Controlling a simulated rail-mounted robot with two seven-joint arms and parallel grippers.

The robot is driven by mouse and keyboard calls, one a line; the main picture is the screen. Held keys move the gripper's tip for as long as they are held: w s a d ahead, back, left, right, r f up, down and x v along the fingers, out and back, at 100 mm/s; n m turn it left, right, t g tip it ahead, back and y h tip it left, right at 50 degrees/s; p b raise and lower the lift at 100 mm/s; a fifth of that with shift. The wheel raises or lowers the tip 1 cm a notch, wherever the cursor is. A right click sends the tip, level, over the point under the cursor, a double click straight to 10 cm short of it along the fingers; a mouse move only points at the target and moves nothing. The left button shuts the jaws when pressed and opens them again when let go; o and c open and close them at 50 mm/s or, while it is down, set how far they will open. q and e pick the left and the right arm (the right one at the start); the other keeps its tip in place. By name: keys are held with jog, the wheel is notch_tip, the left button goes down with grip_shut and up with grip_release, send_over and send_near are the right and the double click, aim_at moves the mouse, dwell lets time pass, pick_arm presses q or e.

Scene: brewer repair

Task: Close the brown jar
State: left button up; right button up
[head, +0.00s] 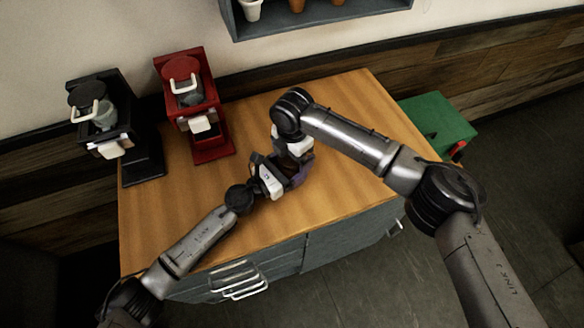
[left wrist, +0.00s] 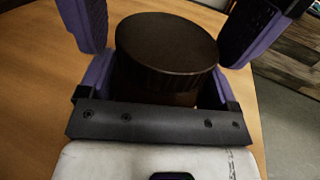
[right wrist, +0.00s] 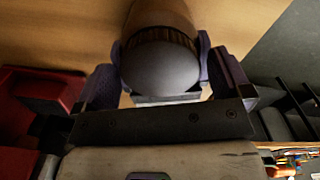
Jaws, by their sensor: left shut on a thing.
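The brown jar (left wrist: 155,92) is upright between the fingers of my left gripper (left wrist: 158,90), which is shut on its body. A dark round lid (left wrist: 167,42) with a ridged rim sits on top of the jar; I cannot tell how tight it is. In the right wrist view the lid (right wrist: 160,66) is close below my right gripper (right wrist: 167,80). In the head view my left gripper (head: 270,178) and right gripper (head: 297,160) meet over the table and hide most of the jar.
The wooden table (head: 345,100) is mostly clear. A red brewer (head: 192,105) and a black brewer (head: 118,130) stand at its left. A green box (head: 437,120) is beyond its right edge. A wall shelf (head: 320,14) holds cups. Drawers with handles (head: 238,282) face the front.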

jog(key=c, duration=0.8)
jog(key=m, duration=0.6)
jog(key=shift+m, duration=0.4)
jog(key=shift+c, duration=0.2)
jog(key=o, duration=1)
jog(key=shift+c, duration=0.2)
jog(key=shift+r, duration=2.25)
jog(key=shift+r, duration=0.1)
jog(key=shift+c, duration=0.2)
